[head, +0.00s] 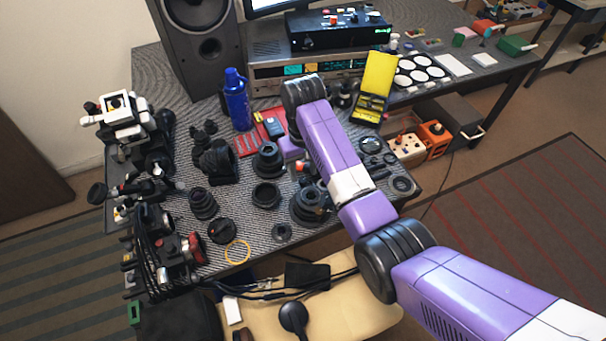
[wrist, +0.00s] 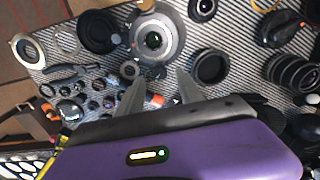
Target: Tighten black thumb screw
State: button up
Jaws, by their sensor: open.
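My gripper (wrist: 161,88) is open in the wrist view, its two grey fingers apart and pointing at the workbench. A small orange-tipped part (wrist: 155,100) shows between the fingers, nearer their bases. Beyond the fingertips lies a round grey lens assembly (wrist: 171,58) with a dark glass centre; a small brown knob-like part is at its far edge. I cannot make out for certain which small black part is the thumb screw. A small black ring (wrist: 130,70) lies beside the left finger. In the head view, my arm largely hides the gripper.
Lens barrels and rings crowd the bench, including a black ring (wrist: 210,66) right of the fingers and pliers (wrist: 68,72) at left. In the head view, a blue bottle (head: 237,100) and a yellow case (head: 377,80) stand behind. Little bench is bare.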

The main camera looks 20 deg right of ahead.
aim_at(303, 179)
jog(key=shift+f, duration=1.5)
jog(key=shift+c, duration=0.4)
grip_shut()
jog(key=m+p, duration=0.1)
jog(key=m, duration=0.1)
jog(key=shift+r+m+p, duration=0.15)
jog(key=shift+m+p, duration=0.25)
jog(key=shift+w+m+p, duration=0.1)
jog(key=shift+m+p, duration=0.65)
jog(key=shift+m, duration=1.55)
